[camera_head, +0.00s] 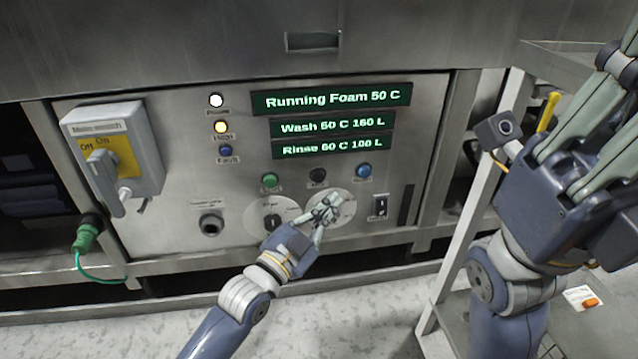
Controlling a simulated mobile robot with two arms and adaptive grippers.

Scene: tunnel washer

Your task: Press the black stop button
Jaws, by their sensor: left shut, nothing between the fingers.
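The black button (318,175) sits on the grey control panel, between a green button (270,180) on its left and a blue button (364,171) on its right. My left gripper (329,206) is shut and empty. It is just below the black button in the picture, in front of the right round dial plate (344,200) and partly hiding it. The black button is in clear view, with a gap between it and the fingertips. My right gripper (608,85) is large at the right edge; its fingers are partly cut off.
A main switch box (112,150) juts out at the panel's left, with a green plug (85,238) below. Green displays (331,98) are above the buttons. A small black switch (379,207) is right of the dials. A metal frame (470,230) stands at the right.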

